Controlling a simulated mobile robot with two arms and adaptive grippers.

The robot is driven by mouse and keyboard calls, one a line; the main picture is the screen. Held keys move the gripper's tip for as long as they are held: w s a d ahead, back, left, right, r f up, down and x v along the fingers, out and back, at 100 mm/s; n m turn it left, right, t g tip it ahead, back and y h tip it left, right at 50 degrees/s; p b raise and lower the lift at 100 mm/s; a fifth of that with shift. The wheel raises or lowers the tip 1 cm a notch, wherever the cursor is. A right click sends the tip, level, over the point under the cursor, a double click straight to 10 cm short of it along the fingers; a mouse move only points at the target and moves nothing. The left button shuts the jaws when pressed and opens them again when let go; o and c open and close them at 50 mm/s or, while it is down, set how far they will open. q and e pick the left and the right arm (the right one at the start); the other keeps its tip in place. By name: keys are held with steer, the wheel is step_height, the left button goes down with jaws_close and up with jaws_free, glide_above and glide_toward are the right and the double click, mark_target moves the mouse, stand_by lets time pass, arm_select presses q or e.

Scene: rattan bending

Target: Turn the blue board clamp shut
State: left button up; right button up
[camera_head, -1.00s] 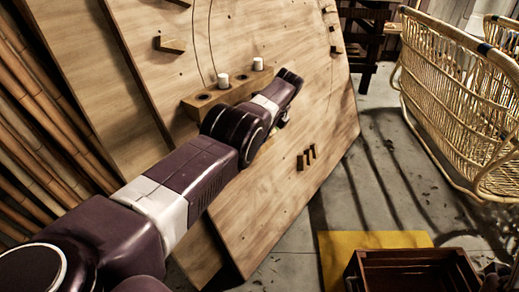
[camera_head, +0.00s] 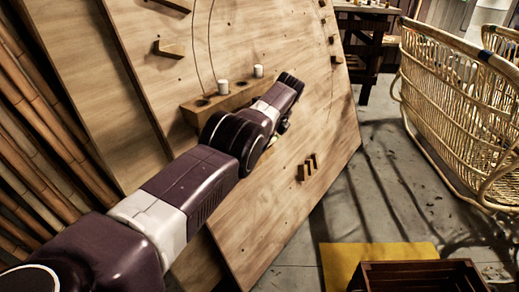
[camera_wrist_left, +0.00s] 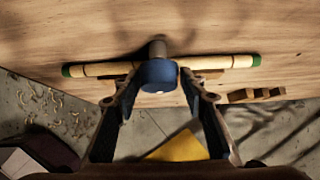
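The blue board clamp (camera_wrist_left: 160,75) shows in the left wrist view as a round blue knob in front of the wooden board (camera_head: 285,215). A pale rod with green ends (camera_wrist_left: 222,62) runs sideways behind it, against the board. My left gripper (camera_wrist_left: 160,82) has its fingers spread, one on each side of the blue knob. I cannot tell whether the fingertips touch it. In the head view my left arm reaches across the board, and the clamp is hidden behind the wrist. My right gripper is not in view.
A rattan frame (camera_head: 460,120) stands right. A dark crate (camera_head: 420,275) and yellow mat (camera_head: 340,262) lie at the bottom. Bamboo poles (camera_head: 40,130) stand left.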

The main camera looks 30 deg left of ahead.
arm_select(q)
steer(key=shift+o, duration=0.6)
steer(key=shift+r, duration=0.1)
steer(key=v, duration=1.2)
